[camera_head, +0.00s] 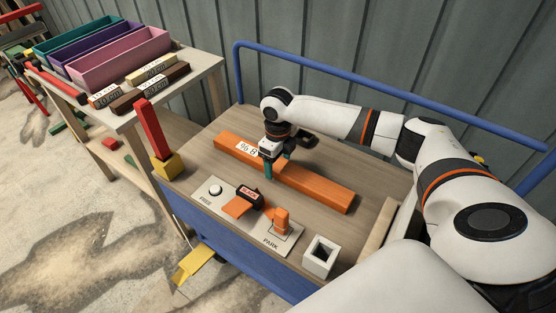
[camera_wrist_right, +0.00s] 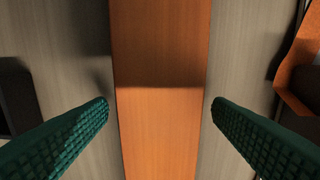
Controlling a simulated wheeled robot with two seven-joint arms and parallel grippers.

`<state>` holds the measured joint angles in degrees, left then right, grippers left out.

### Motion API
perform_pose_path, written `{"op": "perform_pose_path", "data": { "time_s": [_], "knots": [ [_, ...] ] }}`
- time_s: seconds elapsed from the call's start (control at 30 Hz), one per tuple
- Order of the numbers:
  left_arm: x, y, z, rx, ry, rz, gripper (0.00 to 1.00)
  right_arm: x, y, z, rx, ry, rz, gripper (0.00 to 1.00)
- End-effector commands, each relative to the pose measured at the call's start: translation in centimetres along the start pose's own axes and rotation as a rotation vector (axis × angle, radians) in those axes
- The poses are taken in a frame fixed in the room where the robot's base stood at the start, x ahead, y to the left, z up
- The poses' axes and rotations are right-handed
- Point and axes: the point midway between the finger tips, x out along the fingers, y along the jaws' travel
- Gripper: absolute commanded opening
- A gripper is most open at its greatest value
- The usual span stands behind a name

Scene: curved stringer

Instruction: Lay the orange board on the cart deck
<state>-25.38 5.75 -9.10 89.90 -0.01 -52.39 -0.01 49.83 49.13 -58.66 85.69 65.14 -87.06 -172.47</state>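The orange board (camera_head: 318,187) lies flat along the wooden cart deck (camera_head: 376,180), with a white label near its left end. It also runs down the middle of the right wrist view (camera_wrist_right: 160,120). My right gripper (camera_head: 282,170) is over the middle of the board. In the right wrist view its two green fingers (camera_wrist_right: 160,112) are spread, one on each side of the board, with deck showing between each finger and the board. I cannot tell how far the fingertips are above the deck. My left gripper is in neither view.
The cart's blue rail (camera_head: 330,64) runs along the back. A yellow block (camera_head: 167,167) with a red stick stands at the left. A bench with bins (camera_head: 122,58) is beyond.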

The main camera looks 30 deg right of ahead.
Motion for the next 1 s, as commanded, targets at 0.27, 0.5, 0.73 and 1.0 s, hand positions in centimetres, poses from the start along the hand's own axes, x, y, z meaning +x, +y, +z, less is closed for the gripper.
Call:
{"op": "perform_pose_path", "data": {
  "time_s": [0.27,0.5,0.73,1.0],
  "knots": [
    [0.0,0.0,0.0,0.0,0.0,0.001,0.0,-0.1,0.0,0.0,0.0,0.0,0.0,0.74],
    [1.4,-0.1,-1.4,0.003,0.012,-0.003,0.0,-3.3,0.1,-0.1,0.0,0.005,0.001,0.74],
    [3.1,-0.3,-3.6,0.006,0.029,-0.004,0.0,-8.3,0.1,-0.1,0.001,0.004,0.001,0.74],
    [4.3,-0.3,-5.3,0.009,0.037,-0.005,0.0,-11.8,0.0,-0.1,0.0,0.001,0.0,0.74]
  ]
}}
